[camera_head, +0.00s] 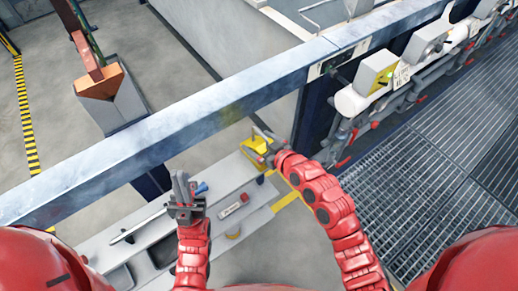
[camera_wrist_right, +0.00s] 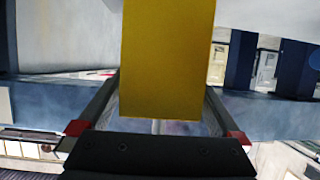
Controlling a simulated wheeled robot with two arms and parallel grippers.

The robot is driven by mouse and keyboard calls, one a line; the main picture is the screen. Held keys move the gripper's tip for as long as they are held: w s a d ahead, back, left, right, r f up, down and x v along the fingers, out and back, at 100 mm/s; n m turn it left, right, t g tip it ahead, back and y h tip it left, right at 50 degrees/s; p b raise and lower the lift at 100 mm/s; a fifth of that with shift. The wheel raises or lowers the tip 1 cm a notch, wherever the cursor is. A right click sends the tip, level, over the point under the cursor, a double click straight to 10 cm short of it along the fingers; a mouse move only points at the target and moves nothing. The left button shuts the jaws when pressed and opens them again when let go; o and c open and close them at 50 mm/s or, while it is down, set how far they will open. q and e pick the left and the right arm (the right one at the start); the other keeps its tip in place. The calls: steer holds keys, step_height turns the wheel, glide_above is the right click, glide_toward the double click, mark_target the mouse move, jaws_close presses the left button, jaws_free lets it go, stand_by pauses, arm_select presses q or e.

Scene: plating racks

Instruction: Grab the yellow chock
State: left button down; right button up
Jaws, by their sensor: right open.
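The yellow chock (camera_head: 251,156) is at the far end of the grey tray (camera_head: 222,177) in the head view, partly hidden by my right gripper (camera_head: 266,143). In the right wrist view, a large yellow face of the chock (camera_wrist_right: 167,60) fills the upper middle. It lies between the two spread fingers of my right gripper (camera_wrist_right: 160,95), which is open. I cannot tell whether either finger touches it. My left gripper (camera_head: 184,188) is over the left part of the tray, apart from the chock. Its fingers point up in the picture, and their gap is unclear.
A blue-grey beam (camera_head: 200,118) crosses just beyond the tray. Machinery with pipes (camera_head: 372,80) lines the right, beside metal grating (camera_head: 445,150). An orange-topped post (camera_head: 110,92) stands at the left behind the beam.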

jaws_close()
stand_by(0.4)
steer(key=shift+r, duration=0.1)
